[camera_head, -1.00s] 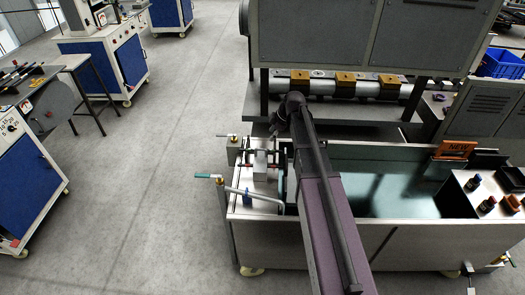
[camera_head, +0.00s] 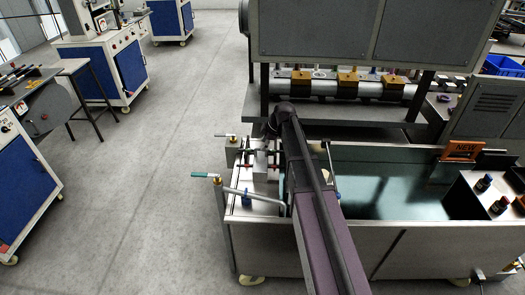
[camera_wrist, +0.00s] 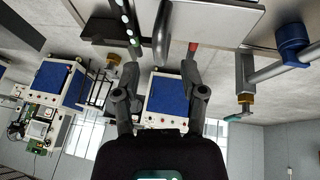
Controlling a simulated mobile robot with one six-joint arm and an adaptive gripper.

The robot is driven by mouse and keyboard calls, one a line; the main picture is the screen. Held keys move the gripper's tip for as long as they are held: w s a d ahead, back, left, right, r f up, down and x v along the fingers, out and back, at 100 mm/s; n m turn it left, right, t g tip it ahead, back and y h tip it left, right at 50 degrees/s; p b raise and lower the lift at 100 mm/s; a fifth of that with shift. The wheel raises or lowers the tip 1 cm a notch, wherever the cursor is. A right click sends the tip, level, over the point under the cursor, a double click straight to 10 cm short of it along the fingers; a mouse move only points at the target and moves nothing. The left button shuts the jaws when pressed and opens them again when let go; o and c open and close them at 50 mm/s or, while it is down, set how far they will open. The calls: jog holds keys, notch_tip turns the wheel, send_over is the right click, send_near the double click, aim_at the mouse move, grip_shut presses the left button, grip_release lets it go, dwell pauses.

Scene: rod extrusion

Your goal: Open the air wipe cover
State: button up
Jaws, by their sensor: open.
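The water tank (camera_head: 400,245) fills the right middle of the head view, with a small metal assembly (camera_head: 258,165) and pipes at its left end. I cannot clearly tell the air wipe cover apart from these parts in the head view. My gripper (camera_wrist: 162,68) is open and empty in the wrist view, with its two fingers apart. A grey rounded metal piece (camera_wrist: 162,35) stands just beyond the gap between the fingertips, and I cannot tell if it is the cover. In the head view my arm hides the gripper.
A bent pipe (camera_head: 255,194) and a teal-handled valve (camera_head: 205,175) stick out at the tank's left end. A grey machine housing (camera_head: 320,35) hangs behind the tank. Blue-doored cabinets (camera_head: 120,75) stand at left. The floor (camera_head: 150,190) between is clear.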

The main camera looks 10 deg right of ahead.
aim_at(260, 157)
jog(key=shift+b+x, duration=0.65)
jog(key=shift+x, duration=0.4)
jog(key=shift+c, duration=0.2)
grip_shut()
